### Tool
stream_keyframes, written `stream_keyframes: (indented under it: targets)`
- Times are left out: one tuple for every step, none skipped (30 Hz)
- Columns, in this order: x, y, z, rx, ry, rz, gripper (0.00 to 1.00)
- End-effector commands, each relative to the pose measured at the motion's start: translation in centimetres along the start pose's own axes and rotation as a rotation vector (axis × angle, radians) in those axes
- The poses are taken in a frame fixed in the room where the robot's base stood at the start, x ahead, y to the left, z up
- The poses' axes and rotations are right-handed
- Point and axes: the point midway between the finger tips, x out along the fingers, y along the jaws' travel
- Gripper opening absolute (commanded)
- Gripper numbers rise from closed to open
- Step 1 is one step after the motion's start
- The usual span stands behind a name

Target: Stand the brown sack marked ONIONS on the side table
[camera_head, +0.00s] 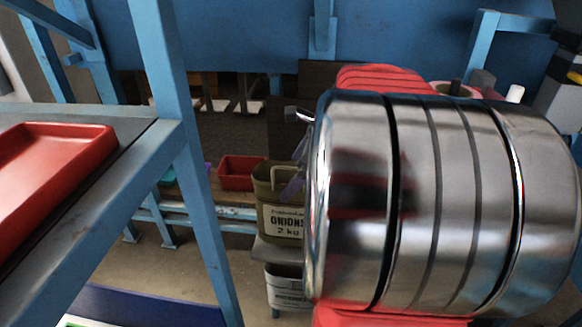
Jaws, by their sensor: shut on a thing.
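The brown sack (281,222) shows upright near the middle, with a pale label reading ONIONS 2 kg and a loop handle on top. Only a small greyish part of my gripper (294,184) shows at the sack's upper right, shut on the sack by its top. The rest of the gripper is hidden behind my large shiny arm link. A grey ledge (268,250) lies just under the sack; I cannot tell whether the sack touches it. I cannot tell for sure which surface is the side table.
A white labelled container (284,292) is below the ledge. A red bin (240,172) stands behind on a low bench. A blue frame post (182,150) and a grey-topped bench with a red tray (50,165) fill the left. My arm blocks the right.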

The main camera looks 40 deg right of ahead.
Motion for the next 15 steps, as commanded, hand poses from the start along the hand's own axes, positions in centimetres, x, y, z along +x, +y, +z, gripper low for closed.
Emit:
stream_keyframes:
  targets:
    - [-0.3,-0.2,0.2,-0.001,-0.003,-0.007,0.32]
    - [-0.3,-0.2,0.2,-0.001,-0.003,-0.007,0.32]
    - [-0.3,-0.2,0.2,-0.001,-0.003,-0.007,0.32]
    - [-0.3,-0.2,0.2,-0.001,-0.003,-0.007,0.32]
    - [-0.2,-0.2,0.2,-0.001,-0.003,-0.007,0.32]
    - [-0.2,-0.2,0.1,0.000,-0.003,-0.007,0.32]
    - [-0.1,-0.2,0.1,0.000,-0.003,-0.007,0.32]
    - [0.1,-0.1,0.0,0.000,-0.002,-0.007,0.32]
    - [0.3,-0.1,-0.1,0.001,-0.002,-0.006,0.32]
    - [0.6,0.0,-0.3,0.001,-0.002,-0.005,0.32]
    - [0.8,0.1,-0.4,0.002,-0.002,-0.005,0.32]
    - [1.1,0.2,-0.6,0.003,-0.002,-0.005,0.32]
    - [1.4,0.2,-0.7,0.003,-0.002,-0.005,0.32]
    - [1.7,0.2,-0.9,0.003,-0.002,-0.006,0.32]
    - [2.1,0.3,-1.1,0.002,-0.002,-0.005,0.32]
